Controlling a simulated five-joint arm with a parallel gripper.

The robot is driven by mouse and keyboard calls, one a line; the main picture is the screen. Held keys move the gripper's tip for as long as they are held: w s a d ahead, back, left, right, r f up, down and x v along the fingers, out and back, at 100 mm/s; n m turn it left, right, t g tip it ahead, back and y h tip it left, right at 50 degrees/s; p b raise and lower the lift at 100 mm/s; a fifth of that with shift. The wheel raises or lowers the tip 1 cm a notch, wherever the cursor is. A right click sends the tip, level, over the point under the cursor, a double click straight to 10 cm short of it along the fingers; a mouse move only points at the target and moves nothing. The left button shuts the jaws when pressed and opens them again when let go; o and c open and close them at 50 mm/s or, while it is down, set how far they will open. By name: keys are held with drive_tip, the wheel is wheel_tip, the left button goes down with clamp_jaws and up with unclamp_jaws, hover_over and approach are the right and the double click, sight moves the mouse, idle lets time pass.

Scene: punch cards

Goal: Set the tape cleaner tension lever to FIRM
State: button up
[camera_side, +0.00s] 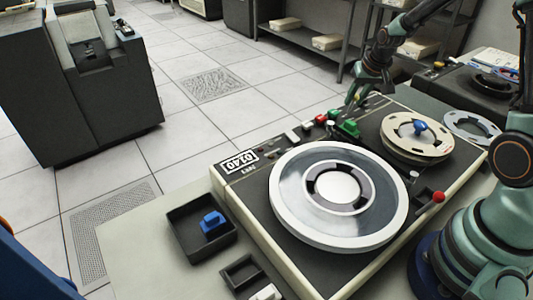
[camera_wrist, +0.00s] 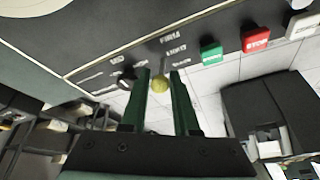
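A round yellow-green knob (camera_wrist: 160,84), which looks like the tension lever's end, sits between the two green fingers of my gripper (camera_wrist: 160,73) in the wrist view. The fingers are apart, with the knob close to both; I cannot tell whether they touch it. White lettering that seems to read FIRM (camera_wrist: 170,38) is on the black panel just beyond the fingertips, with another label (camera_wrist: 176,49) below it. The lever's shaft is mostly hidden. In the side view my gripper (camera_side: 353,102) is low at the tape machine's (camera_side: 226,160) far edge; the yellow knob cannot be made out there.
A green button (camera_wrist: 211,53) and a red button (camera_wrist: 256,40) are right of the knob in the wrist view. A dark knob (camera_wrist: 127,79) is close on the left. In the side view a large reel (camera_side: 284,207) and a smaller reel (camera_side: 395,136) cover much of the machine.

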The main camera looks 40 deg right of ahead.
clamp_jaws()
drive_tip(key=shift+s+f+t+h, duration=0.1)
drive_tip(key=shift+s+t+h, duration=0.25)
drive_tip(key=shift+t, duration=0.35)
drive_tip(key=o, duration=0.6)
unclamp_jaws()
drive_tip(key=v, duration=1.2)
